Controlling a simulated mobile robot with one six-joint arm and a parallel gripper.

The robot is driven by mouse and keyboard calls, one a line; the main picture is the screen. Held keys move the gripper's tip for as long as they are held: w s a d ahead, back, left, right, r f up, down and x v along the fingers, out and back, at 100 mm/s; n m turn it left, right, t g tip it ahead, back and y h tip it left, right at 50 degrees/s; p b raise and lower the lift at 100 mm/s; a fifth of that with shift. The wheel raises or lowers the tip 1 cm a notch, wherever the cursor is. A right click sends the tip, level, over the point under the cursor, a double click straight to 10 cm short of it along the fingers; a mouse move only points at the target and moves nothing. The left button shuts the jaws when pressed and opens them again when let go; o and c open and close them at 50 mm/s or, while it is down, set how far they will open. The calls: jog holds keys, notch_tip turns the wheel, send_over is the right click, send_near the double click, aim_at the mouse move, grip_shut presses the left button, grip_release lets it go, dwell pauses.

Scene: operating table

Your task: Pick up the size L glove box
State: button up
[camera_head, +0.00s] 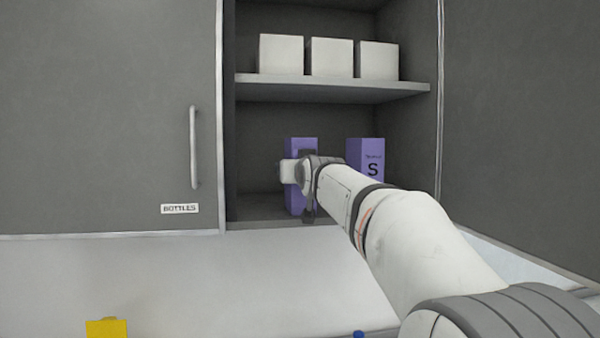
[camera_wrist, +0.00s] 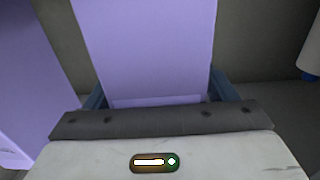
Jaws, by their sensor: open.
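A purple box (camera_head: 301,143) stands upright on the lower shelf of the open cabinet, partly hidden behind my gripper (camera_head: 304,176). No size letter shows on its visible parts. In the wrist view this purple box (camera_wrist: 148,45) lies between the two dark blue fingers of my gripper (camera_wrist: 160,92), one finger at each side. The fingers are open; whether they touch the box I cannot tell. A second purple box (camera_head: 366,155), marked S, stands to the right on the same shelf. In the wrist view another purple box (camera_wrist: 30,85) shows at the left.
Several white boxes (camera_head: 332,57) stand on the upper shelf (camera_head: 330,91), above my gripper. A closed grey door (camera_head: 110,110) labelled BOTTLES is at the left. A white object (camera_wrist: 312,50) with a blue end shows at the wrist view's right edge. A yellow object (camera_head: 107,328) lies at lower left.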

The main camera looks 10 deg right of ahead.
jog(key=shift+c, duration=0.4)
jog(key=c, duration=1)
jog(key=shift+c, duration=0.9)
jog(key=shift+s+r, duration=0.1)
jog(key=shift+r, duration=0.05)
